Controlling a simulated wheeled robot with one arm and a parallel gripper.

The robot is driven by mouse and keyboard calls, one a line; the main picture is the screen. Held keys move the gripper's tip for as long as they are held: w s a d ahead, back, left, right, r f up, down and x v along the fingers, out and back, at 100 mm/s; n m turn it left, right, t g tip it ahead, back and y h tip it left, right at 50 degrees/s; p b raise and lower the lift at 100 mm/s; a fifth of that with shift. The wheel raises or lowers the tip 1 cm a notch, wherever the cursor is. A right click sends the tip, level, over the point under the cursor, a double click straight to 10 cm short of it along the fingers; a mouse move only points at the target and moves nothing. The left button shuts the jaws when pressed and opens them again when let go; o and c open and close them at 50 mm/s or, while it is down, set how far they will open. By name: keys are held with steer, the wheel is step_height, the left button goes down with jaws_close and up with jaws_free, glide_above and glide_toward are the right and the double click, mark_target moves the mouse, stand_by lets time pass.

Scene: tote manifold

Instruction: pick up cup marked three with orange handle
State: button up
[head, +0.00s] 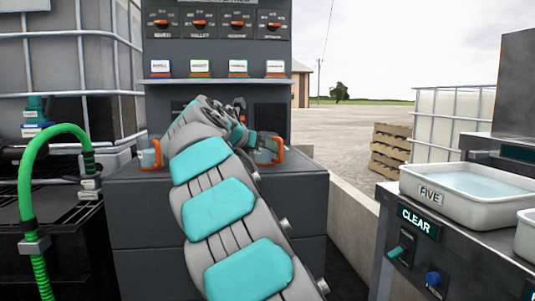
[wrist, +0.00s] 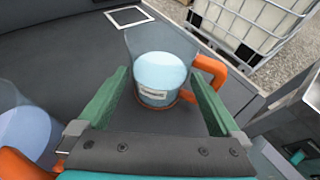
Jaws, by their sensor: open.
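A clear cup with an orange handle (wrist: 160,88) stands upright on the dark counter in the wrist view, with pale blue contents and a small white label too blurred to read. Its handle is on the right. My gripper (wrist: 159,74) is open, its green fingers on either side of this cup; I cannot tell whether they touch it. In the head view, the right cup (head: 268,153) is partly hidden by my arm. A second cup with an orange handle (head: 149,154) stands at the counter's left; a similar cup shows at the wrist view's left edge (wrist: 27,130).
The dark counter (head: 140,210) has a panel with orange knobs and a shelf of several small labelled cards (head: 200,68) behind it. A green hose (head: 45,135) is at left. A console with a white tray marked FIVE (head: 430,197) is at right.

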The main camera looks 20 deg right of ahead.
steer(key=x, duration=0.2)
steer(key=shift+w+d+f, duration=0.2)
steer(key=shift+f, duration=0.05)
steer(key=c, duration=1.4)
